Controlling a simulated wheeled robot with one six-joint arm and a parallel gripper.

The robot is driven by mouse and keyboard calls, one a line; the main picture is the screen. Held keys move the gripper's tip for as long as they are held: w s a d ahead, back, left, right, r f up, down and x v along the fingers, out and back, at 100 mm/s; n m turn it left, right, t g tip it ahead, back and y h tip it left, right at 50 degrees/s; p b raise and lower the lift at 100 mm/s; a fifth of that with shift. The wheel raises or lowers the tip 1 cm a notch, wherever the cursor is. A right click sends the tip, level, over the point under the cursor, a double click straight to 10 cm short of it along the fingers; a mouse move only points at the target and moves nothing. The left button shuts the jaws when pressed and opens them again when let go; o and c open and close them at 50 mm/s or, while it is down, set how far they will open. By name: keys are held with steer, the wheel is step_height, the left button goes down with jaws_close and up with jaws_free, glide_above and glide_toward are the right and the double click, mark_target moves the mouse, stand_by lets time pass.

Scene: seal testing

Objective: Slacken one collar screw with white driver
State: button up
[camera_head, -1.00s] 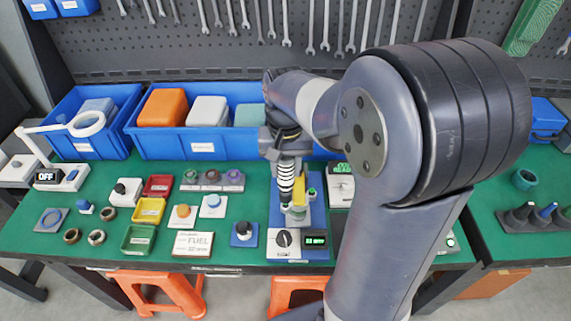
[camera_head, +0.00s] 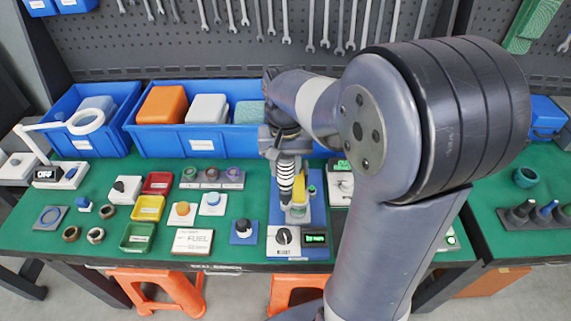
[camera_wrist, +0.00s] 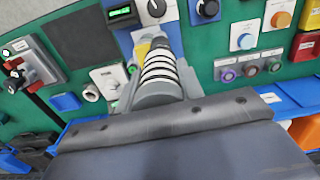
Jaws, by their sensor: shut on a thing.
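My gripper (camera_head: 292,205) points down over the blue-based test station (camera_head: 318,215) at the bench's middle. It is shut on the white driver, but the fingers and driver are mostly hidden behind my own wrist and a black-and-white banded cylinder. In the wrist view, my gripper (camera_wrist: 157,50) shows beyond the banded cylinder. A yellow part (camera_head: 299,188) stands right beside it on the station. The collar screw is hidden, so contact between driver and screw cannot be told.
A dial box with a green-lit display (camera_head: 315,239) is at the station's front. Buttons and small trays (camera_head: 148,209) fill the bench to the left. Blue bins (camera_head: 200,140) stand behind. A dark rack (camera_head: 522,222) with several coloured-tip handles is at the right.

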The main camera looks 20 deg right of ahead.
steer(key=shift+f+b, duration=0.6)
steer(key=shift+f, duration=0.35)
stand_by(0.9)
steer(key=shift+r, duration=0.1)
stand_by(0.6)
